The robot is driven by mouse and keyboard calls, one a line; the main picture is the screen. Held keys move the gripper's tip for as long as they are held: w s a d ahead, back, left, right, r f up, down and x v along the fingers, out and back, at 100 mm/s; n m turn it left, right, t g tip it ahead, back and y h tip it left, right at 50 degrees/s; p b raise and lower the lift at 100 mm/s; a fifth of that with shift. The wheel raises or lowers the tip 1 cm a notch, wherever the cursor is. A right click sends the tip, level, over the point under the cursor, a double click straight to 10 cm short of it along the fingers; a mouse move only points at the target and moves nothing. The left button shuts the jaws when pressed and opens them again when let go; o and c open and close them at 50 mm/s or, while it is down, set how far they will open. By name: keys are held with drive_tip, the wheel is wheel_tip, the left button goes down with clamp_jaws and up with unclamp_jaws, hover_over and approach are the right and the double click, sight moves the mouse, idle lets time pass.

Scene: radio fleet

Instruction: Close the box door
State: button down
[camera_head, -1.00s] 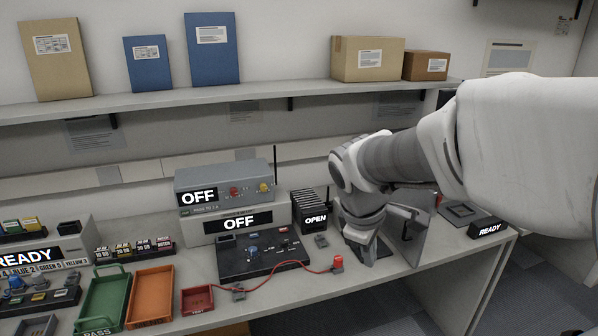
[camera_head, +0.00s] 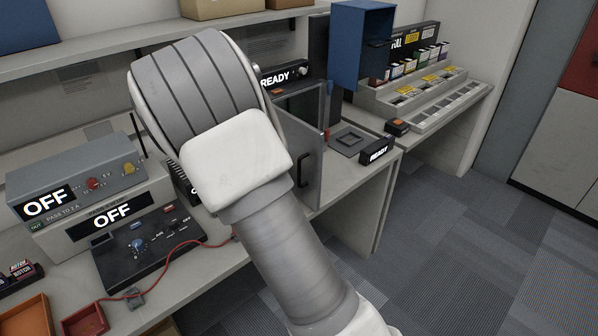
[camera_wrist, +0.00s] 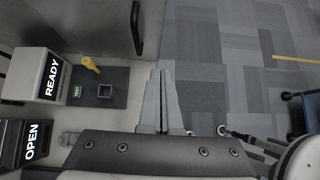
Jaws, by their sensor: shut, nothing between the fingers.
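The box door (camera_head: 304,150) is a grey upright panel with a black bar handle. It stands open, swung out toward the front of the bench. The box (camera_head: 296,98) behind it is mostly hidden by my arm and the door. In the wrist view the door (camera_wrist: 85,22) is at the top left, with its black handle at its right edge. My gripper (camera_wrist: 161,78) is shut and empty, with its fingers pointing toward the door from below the handle and apart from it. In the head view my arm hides the gripper.
A READY unit (camera_wrist: 48,78) and a dark pad (camera_wrist: 107,78) with a yellow knob lie left of the fingers, with an OPEN sign (camera_wrist: 32,142) below. A black console (camera_head: 150,245) with a red cable is on the bench.

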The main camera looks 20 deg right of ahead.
sight(318, 180)
drive_tip(key=x, duration=0.3)
drive_tip(key=d+r+x, duration=0.1)
drive_tip(key=x, duration=0.7)
drive_tip(key=shift+w+d+r, duration=0.1)
drive_tip(key=shift+w+d, duration=0.1)
drive_tip(key=shift+d, duration=0.15)
drive_tip(key=shift+w+d, duration=0.2)
drive_tip(key=shift+d, duration=0.25)
drive_tip(key=shift+d, duration=0.15)
